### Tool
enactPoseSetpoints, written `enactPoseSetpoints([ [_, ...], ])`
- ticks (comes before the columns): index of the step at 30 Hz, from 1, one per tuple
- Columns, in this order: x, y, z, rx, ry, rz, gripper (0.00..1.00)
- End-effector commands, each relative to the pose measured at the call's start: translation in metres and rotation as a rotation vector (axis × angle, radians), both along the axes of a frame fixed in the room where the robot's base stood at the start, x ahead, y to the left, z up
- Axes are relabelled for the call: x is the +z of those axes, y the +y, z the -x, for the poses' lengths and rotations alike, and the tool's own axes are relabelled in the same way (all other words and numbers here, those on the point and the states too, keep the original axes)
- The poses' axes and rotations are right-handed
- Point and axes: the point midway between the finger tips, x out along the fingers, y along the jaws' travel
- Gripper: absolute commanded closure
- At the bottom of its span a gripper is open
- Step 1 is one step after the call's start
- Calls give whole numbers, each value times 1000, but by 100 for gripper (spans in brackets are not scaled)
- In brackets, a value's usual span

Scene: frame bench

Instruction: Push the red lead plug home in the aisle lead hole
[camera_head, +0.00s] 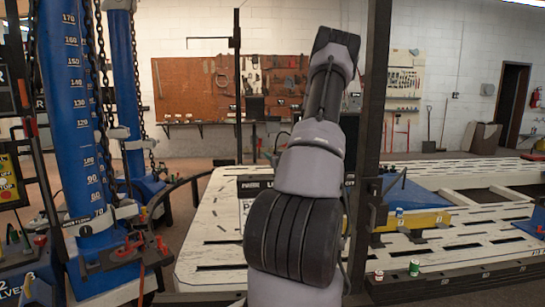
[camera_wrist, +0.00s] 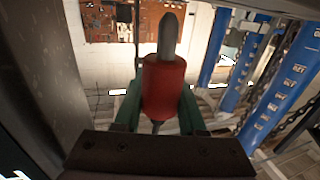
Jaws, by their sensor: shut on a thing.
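The red lead plug (camera_wrist: 164,88) is in the wrist view, a red body with a grey rounded tip pointing up in the picture and a dark lead at its lower end. My gripper (camera_wrist: 162,100) is shut on it, with a green finger on each side. The plug's tip is free in the air and touches nothing that I can see. In the head view my arm rises through the middle; my gripper and the plug cannot be made out there. I cannot pick out the aisle lead hole in either view.
A dark upright post (camera_head: 375,130) stands close right of my arm; a grey upright (camera_wrist: 35,80) fills the wrist view's left edge. Blue columns (camera_head: 72,120) with chains stand at left. A slotted pale bench (camera_head: 215,225) lies behind my arm. A green can (camera_head: 414,267) stands at right.

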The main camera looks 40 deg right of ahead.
Motion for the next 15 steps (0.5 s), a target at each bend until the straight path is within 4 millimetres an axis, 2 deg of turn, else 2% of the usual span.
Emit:
enactPoseSetpoints([
  [15, -8, 0, 0, 0, 0, 0, 100],
])
